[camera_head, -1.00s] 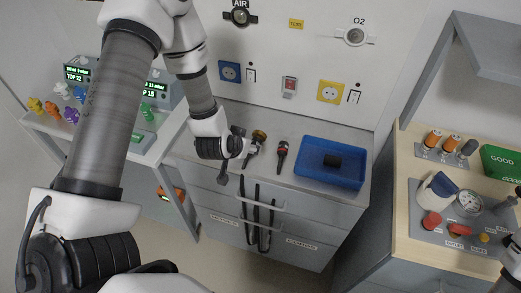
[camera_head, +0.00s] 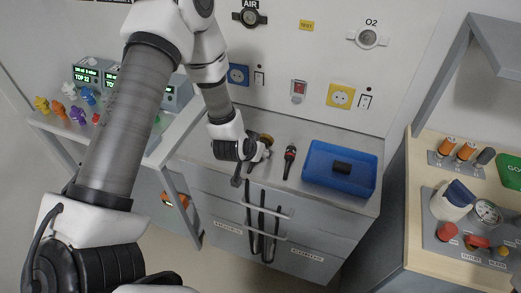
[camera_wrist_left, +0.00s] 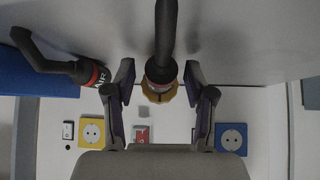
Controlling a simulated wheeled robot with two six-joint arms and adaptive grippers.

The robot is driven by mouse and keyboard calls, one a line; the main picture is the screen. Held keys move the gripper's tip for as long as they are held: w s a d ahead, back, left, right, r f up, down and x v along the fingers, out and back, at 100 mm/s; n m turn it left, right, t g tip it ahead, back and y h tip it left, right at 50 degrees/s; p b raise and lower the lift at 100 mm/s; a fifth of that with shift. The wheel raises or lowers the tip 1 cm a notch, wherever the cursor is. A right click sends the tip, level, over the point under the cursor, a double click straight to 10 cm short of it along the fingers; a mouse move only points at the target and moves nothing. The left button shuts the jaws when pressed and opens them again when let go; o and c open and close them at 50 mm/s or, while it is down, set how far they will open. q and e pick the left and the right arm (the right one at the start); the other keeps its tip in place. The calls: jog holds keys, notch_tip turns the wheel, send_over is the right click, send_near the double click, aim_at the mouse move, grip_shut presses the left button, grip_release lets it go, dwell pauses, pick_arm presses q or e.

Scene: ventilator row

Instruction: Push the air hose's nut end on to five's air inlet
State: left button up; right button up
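The hose's nut end, with a brass nut (camera_wrist_left: 158,96), a red band and black hose, lies on the grey counter; its brass part shows in the head view (camera_head: 266,138). My left gripper (camera_head: 262,150) is at it. In the left wrist view its fingers (camera_wrist_left: 158,72) stand open on both sides of this end, with a gap each side. The hose's other end (camera_wrist_left: 80,71), with a red band marked AIR, lies beside it and shows in the head view (camera_head: 290,156). I cannot make out five or its air inlet. My right gripper is not in view.
A blue tray (camera_head: 366,187) with a black item stands to the right on the counter. Black hose (camera_head: 262,225) hangs over the drawer fronts. Machines with lit displays (camera_head: 88,74) stand on the left shelf. A wall AIR outlet (camera_head: 249,17) is above. A wooden-topped bench (camera_head: 425,250) stands right.

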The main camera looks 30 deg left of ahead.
pick_arm(q)
grip_shut()
jog(key=shift+r+p, duration=1.5)
jog(key=shift+r, duration=0.05)
jog(key=shift+f, duration=0.1)
